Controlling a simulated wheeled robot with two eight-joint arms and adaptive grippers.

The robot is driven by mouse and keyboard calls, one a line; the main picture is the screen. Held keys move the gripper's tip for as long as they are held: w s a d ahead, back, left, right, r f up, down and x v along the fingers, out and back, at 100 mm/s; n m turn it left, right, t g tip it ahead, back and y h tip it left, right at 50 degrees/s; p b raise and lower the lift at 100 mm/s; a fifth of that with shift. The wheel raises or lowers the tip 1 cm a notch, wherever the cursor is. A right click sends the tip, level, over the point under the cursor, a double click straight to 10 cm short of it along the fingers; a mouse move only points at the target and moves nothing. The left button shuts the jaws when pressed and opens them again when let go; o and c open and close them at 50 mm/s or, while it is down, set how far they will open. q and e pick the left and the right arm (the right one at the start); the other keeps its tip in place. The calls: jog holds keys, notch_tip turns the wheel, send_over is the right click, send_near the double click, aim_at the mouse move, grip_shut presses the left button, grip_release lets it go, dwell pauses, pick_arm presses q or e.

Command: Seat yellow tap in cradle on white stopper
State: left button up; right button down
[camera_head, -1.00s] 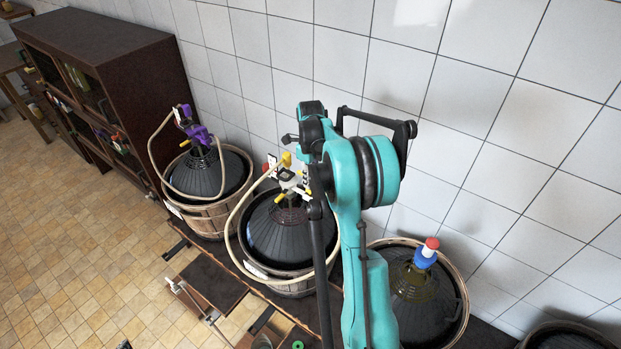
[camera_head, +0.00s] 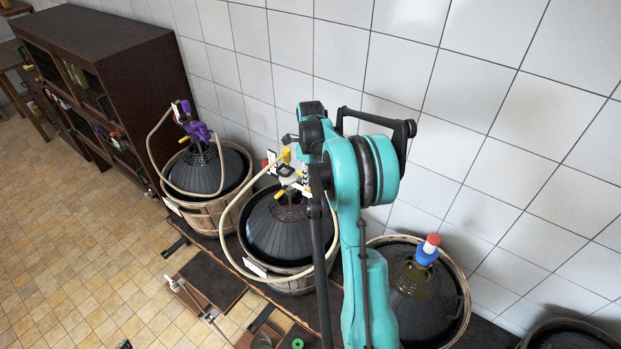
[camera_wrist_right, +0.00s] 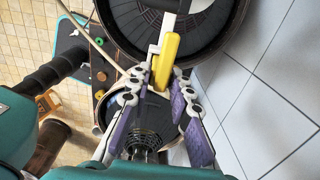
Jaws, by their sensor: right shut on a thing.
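In the head view, a white stopper (camera_head: 290,174) tops the middle dark demijohn (camera_head: 287,236), with yellow parts at it. In the right wrist view, a yellow tap (camera_wrist_right: 165,62) lies between the fingertips of my right gripper (camera_wrist_right: 167,80). The gripper is shut on it, with purple pads showing on both fingers. A pale upright strip (camera_wrist_right: 170,22) rises beyond the tap. In the head view my teal arm hides part of the demijohn's right side and most of the gripper. I cannot tell the cradle apart or whether the tap touches it. My left gripper is not in view.
A demijohn with a purple stopper (camera_head: 199,132) stands to the left; one with a red, white and blue stopper (camera_head: 428,250) stands to the right. Pale hoses loop over the left and middle baskets. The tiled wall (camera_head: 500,120) is close behind. A dark cabinet (camera_head: 115,70) stands far left.

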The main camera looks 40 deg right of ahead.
jog(key=c, duration=1.3)
grip_release()
notch_tip(320, 180, up, 12)
